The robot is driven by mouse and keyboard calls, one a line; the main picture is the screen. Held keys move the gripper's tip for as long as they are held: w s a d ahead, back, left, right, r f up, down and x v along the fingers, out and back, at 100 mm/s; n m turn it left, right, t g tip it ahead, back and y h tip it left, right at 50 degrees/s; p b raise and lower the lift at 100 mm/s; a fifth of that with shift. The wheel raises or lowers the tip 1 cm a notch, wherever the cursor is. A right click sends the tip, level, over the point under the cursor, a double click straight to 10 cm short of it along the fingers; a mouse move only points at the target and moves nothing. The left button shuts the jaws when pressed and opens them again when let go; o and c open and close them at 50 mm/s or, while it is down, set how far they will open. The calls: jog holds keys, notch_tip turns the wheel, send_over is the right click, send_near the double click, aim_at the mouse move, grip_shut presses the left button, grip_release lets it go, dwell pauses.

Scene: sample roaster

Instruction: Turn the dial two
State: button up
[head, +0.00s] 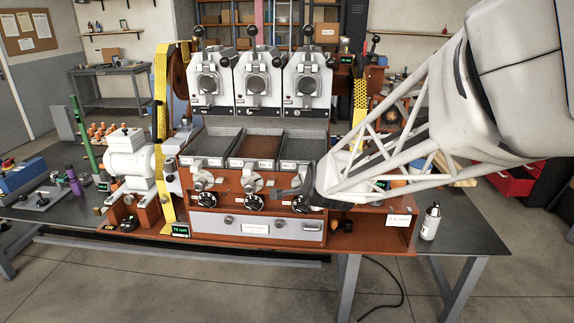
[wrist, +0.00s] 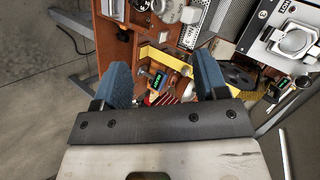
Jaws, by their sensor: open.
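Three round black dials sit in a row on the wooden front panel, one below each tray: the left dial (head: 198,199), the middle dial (head: 253,202) and the right dial (head: 300,205). I cannot read which one is numbered two. A dial (wrist: 141,4) shows at the top edge of that view.
Three grey roasting units (head: 258,80) stand above the trays (head: 255,148). A wide drawer (head: 258,227) is below the dials. A white motor (head: 128,155) stands left, and a white bottle (head: 430,222) stands on the table at the right. The floor in front is clear except for a cable.

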jog(key=w+a+f+m+t, duration=0.4)
jog(key=w+a+f+m, duration=0.25)
jog(key=w+a, duration=0.45)
jog(key=m+t+h, duration=0.1)
jog(key=m+t, duration=0.2)
jog(key=m, duration=0.4)
send_near(249, 191)
jog(key=w, duration=0.3)
jog(key=shift+w+a, duration=0.3)
jog(key=shift+w, duration=0.15)
jog(key=shift+w+a, duration=0.15)
jog(key=shift+w, duration=1.75)
jog(key=shift+w+a, duration=0.15)
jog(key=shift+w, duration=1.7)
jog(key=c, duration=0.9)
